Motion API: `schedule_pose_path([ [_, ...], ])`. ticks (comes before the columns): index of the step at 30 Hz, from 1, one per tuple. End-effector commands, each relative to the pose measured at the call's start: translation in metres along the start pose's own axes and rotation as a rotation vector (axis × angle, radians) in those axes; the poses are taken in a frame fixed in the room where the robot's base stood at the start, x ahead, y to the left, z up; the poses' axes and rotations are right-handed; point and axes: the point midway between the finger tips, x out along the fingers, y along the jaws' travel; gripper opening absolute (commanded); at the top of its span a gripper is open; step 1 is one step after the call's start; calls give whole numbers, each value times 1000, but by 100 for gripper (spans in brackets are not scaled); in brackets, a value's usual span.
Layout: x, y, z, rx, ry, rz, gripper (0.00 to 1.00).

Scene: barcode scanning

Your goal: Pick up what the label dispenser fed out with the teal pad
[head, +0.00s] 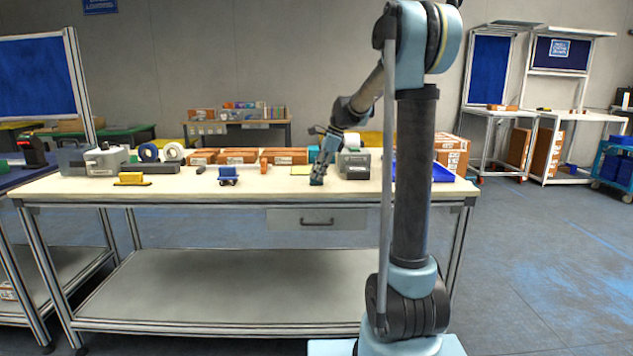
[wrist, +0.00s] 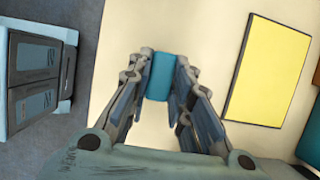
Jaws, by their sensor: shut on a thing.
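My gripper (wrist: 161,80) is shut on the teal pad (wrist: 160,77), a small teal block between its fingertips. In the head view my gripper (head: 318,176) points down over the front part of the table, with the pad at or just above the surface; I cannot tell if it touches. A grey device (head: 354,163), perhaps the label dispenser, stands just right of the gripper, partly hidden by my arm. No fed-out label can be made out in either view; the pad's underside is hidden.
A flat yellow sheet or pad (wrist: 268,72) lies right of my gripper in the wrist view. The table (head: 265,187) also holds a blue item (head: 228,175), a yellow item (head: 131,179), brown boxes (head: 237,156) and a blue tray (head: 441,173). The table's front edge is close.

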Motion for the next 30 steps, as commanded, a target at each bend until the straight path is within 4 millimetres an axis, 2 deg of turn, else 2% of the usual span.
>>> schedule_pose_path([
  [8,-9,0,4,0,0,0,0],
  [21,-75,0,31,0,0,0,0],
  [30,-93,0,38,0,0,0,0],
])
